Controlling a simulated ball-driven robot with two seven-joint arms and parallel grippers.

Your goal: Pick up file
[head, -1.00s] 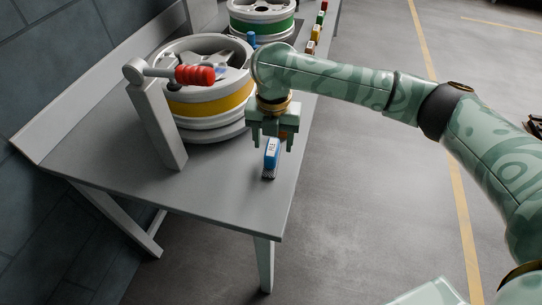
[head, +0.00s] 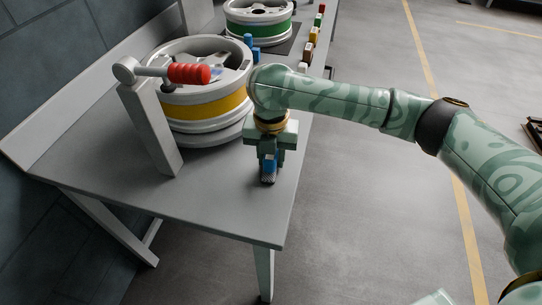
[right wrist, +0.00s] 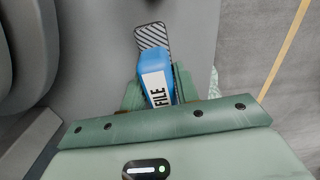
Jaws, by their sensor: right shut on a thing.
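The file is a blue block with a white label reading FILE and a dark ribbed end. In the head view the file (head: 269,165) is near the front right edge of the grey table (head: 215,205), its lower end at the tabletop. My right gripper (head: 269,157) is over it from above, its two fingers shut on the blue part. In the right wrist view the file (right wrist: 156,80) lies between the green fingers, with its ribbed end (right wrist: 151,36) pointing away.
A wheel with a yellow band (head: 205,104) stands behind the gripper. A grey post with a red handle (head: 189,74) stands to the left. A wheel with a green band (head: 259,29) and several small coloured blocks are further back. The table's front is clear.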

